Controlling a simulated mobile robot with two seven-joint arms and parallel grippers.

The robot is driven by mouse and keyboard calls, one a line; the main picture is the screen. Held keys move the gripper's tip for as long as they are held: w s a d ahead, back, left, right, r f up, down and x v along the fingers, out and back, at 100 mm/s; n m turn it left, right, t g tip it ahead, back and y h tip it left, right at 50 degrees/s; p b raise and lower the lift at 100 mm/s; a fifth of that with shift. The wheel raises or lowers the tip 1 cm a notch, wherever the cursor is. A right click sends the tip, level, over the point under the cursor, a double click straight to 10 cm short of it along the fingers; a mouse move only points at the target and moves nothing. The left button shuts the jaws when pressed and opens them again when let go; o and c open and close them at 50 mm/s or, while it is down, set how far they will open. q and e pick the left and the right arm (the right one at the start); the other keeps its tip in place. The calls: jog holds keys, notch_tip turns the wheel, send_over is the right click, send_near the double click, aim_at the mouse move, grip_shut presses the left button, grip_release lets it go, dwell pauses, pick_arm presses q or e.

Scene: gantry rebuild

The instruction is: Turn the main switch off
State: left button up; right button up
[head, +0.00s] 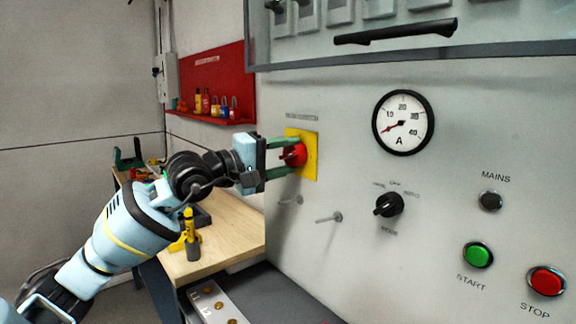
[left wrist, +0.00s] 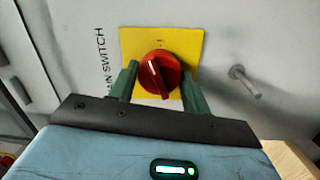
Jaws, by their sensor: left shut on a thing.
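The main switch is a red rotary knob (head: 294,155) on a yellow square plate (head: 311,158), mounted on the grey cabinet front. My left gripper (head: 284,158) reaches it from the left, with its green fingers on either side of the knob. In the left wrist view the red knob (left wrist: 160,74) sits between the two green fingers (left wrist: 158,88), and the yellow plate (left wrist: 190,45) shows behind. The white line on the knob points up and slightly left in that view. The left gripper is shut on the knob. My right gripper is not in view.
Metal pegs (head: 329,217) stick out below the switch. A mode selector (head: 389,204), an ammeter (head: 403,122), a green start button (head: 478,254) and a red stop button (head: 547,281) are to the right. A wooden bench (head: 235,230) and a red padlock board (head: 222,75) stand left.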

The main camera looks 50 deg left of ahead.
pick_arm(q)
jog(key=shift+f+n+b, duration=0.1)
jog(key=shift+n+b, duration=0.3)
jog(key=shift+n, duration=0.6)
jog(key=n+t+b, duration=0.1)
jog(key=n, duration=0.5)
jog(key=shift+d+y, duration=0.1)
jog(key=shift+y, duration=0.3)
jog(key=n, duration=0.3)
jog(key=shift+y, duration=0.3)
jog(key=n, duration=0.3)
jog(key=shift+n+y, duration=0.3)
jog(key=shift+n, duration=0.3)
jog(key=o, duration=1)
jog(key=shift+c, duration=0.2)
